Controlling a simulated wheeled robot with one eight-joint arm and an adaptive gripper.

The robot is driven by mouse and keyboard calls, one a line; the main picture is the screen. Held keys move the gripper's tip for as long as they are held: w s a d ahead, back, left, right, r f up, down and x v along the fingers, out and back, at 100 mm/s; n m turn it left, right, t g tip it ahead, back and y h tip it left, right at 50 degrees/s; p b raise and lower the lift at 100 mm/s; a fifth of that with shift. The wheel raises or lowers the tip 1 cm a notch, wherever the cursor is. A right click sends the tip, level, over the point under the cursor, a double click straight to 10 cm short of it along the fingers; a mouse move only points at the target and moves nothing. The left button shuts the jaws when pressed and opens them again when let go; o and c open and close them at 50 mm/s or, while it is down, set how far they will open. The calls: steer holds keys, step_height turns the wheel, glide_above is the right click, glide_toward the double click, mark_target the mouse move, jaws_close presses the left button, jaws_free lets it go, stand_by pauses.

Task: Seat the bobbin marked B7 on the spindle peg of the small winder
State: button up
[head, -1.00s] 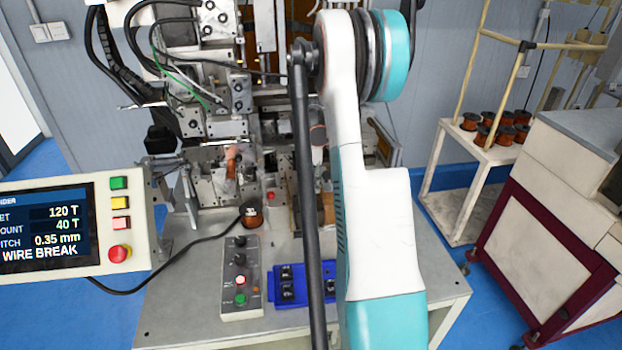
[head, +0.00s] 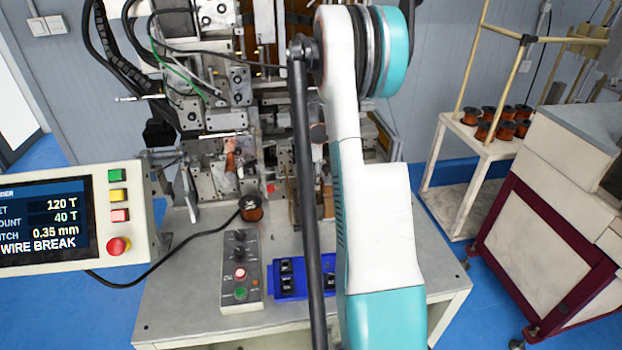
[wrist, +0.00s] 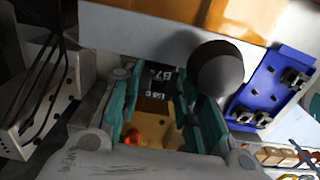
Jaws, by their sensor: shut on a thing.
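In the head view, my own arm covers the gripper and this bobbin. The small winder (head: 240,150) stands at the back of the grey bench, with metal plates and brackets. I cannot pick out its spindle peg in either view. A dark round knob-like thing (wrist: 216,68) shows just right of the bobbin in the wrist view; I cannot tell what it belongs to.
A blue tray (head: 276,295) with black pieces lies on the bench, also in the wrist view (wrist: 268,92). Left of it are a grey control box (head: 240,268) and a copper spool (head: 250,209). A screen panel (head: 70,218) reads WIRE BREAK. The bench front left is clear.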

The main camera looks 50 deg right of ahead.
steer(key=shift+f+b, duration=0.55)
steer(key=shift+f, duration=0.2)
steer(key=o, duration=0.8)
step_height(320, 180, up, 12)
steer(key=shift+r, duration=0.1)
